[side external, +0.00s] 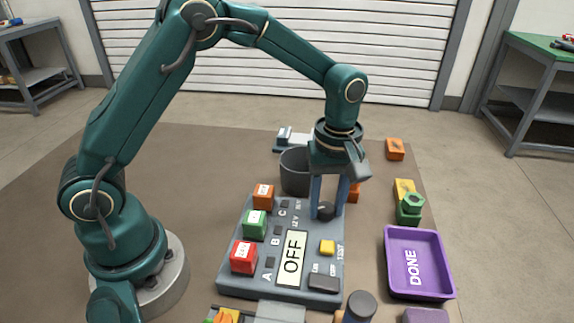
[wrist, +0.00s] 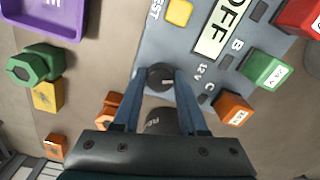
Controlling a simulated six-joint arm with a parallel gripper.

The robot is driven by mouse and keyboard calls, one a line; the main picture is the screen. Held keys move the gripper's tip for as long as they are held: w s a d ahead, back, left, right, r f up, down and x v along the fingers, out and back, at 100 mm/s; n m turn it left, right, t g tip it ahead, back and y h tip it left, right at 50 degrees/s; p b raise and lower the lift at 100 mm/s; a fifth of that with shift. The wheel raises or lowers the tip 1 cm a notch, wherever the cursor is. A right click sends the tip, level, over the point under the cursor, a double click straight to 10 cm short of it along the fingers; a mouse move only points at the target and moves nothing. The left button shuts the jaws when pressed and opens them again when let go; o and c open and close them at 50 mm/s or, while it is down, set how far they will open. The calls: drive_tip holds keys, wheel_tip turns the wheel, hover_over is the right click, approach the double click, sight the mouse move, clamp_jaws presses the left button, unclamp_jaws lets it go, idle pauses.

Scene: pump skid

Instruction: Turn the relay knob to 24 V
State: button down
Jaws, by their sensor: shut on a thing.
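The relay panel (side external: 262,280) is a grey sloped box on the brown mat; it also shows in the wrist view (wrist: 185,50). Its display (side external: 291,258) reads OFF. The dark round knob (side external: 326,212) is near the panel's far right corner and shows in the wrist view (wrist: 160,77) with a small pale mark on it. A "12 V" label lies beside it; I cannot read its exact setting. My gripper (wrist: 158,84) points down with its two blue fingers shut on the knob, one on each side.
Red (side external: 243,257), green (side external: 255,224) and orange (side external: 263,197) blocks sit along the panel's left side. A yellow button (side external: 327,247) is near the knob. A dark bin (side external: 295,172) stands behind the panel. A purple DONE tray (side external: 390,270) and a green nut-shaped part (side external: 409,211) are to the right.

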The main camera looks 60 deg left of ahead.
sight(326, 207)
drive_tip(key=m, duration=1)
drive_tip(key=shift+m, duration=0.3)
idle(0.4)
drive_tip(key=shift+c, duration=2.2)
unclamp_jaws()
drive_tip(key=shift+r, duration=0.1)
drive_tip(key=shift+r, duration=2.5)
